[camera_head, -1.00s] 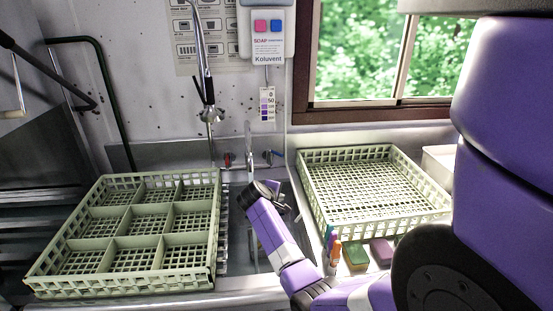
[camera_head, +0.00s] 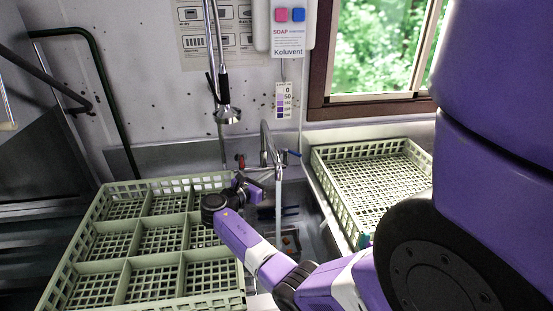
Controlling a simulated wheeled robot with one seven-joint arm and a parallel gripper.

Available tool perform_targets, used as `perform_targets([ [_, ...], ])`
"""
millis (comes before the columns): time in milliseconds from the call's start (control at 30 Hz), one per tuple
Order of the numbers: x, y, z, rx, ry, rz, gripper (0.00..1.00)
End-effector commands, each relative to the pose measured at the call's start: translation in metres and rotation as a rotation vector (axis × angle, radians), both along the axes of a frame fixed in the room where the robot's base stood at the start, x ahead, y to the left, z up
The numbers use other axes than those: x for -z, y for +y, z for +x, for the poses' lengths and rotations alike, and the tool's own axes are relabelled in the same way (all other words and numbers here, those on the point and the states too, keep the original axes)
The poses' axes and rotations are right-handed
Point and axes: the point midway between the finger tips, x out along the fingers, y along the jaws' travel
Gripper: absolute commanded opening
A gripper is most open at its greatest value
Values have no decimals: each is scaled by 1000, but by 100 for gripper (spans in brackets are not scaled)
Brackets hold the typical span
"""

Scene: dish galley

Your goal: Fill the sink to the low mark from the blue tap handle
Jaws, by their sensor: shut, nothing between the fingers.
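The blue tap handle (camera_head: 294,153) sits at the right of the tap (camera_head: 265,142), sticking out to the right. A red handle (camera_head: 240,160) is at the left. A pale vertical streak, apparently running water (camera_head: 278,205), drops from the spout into the sink (camera_head: 316,238). The water level is hard to tell, and my arm and the left rack hide part of the basin. My gripper (camera_head: 256,192) is shut and empty, in front of the tap and left of the streak, apart from the blue handle.
A divided green rack (camera_head: 135,243) stands left of the sink and another green rack (camera_head: 330,196) stands right. A spray hose head (camera_head: 227,114) hangs above the tap. A soap dispenser (camera_head: 289,25) is on the wall. Dark and orange items (camera_head: 291,241) show in the basin.

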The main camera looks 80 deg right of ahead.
Motion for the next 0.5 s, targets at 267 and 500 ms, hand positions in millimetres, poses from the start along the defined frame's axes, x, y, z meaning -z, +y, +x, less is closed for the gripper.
perform_targets([
  [267,9,-31,-18,6,2,-1,0],
  [500,16,-71,-40,5,1,-1,0],
])
